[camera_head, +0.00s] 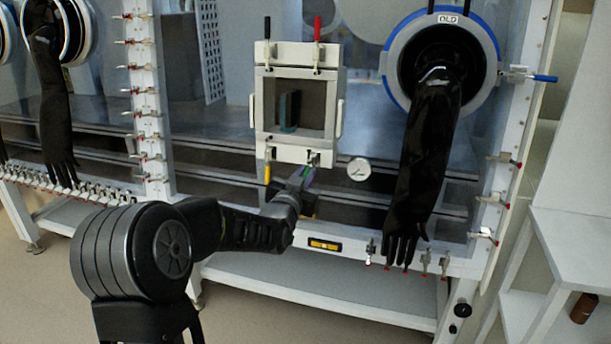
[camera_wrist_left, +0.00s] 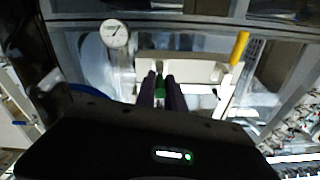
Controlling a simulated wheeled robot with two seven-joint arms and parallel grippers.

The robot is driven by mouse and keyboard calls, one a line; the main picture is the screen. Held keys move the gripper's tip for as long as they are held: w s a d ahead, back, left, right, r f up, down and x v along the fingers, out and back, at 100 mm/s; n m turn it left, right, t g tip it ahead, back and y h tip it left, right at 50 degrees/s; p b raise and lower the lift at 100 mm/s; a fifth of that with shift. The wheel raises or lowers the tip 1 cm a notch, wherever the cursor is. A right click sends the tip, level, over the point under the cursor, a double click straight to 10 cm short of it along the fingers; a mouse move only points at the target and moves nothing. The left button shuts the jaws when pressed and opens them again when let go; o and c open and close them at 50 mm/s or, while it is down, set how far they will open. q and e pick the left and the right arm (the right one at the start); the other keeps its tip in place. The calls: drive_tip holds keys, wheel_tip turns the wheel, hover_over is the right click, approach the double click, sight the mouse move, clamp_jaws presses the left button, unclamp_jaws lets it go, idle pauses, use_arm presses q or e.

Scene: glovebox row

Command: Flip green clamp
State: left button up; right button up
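The green clamp (camera_wrist_left: 161,88) is at the lower right corner of a small white square door frame (camera_head: 262,140). In the left wrist view its green handle lies between the two purple fingers of my left gripper (camera_wrist_left: 162,92). The fingers are close together and the green fills the narrow gap, so the gripper appears shut on the handle. In the head view my left gripper (camera_head: 306,176) reaches up to the frame's lower edge and covers most of the clamp. My right gripper is not in view.
A yellow-handled clamp (camera_head: 267,171) sits at the frame's lower left, red (camera_head: 317,30) and black (camera_head: 267,28) ones on top. A round gauge (camera_head: 359,169) and a hanging black glove (camera_head: 427,150) are to the right. A white shelf (camera_head: 575,235) stands far right.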

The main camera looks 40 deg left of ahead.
use_arm(q)
clamp_jaws()
idle(1.0)
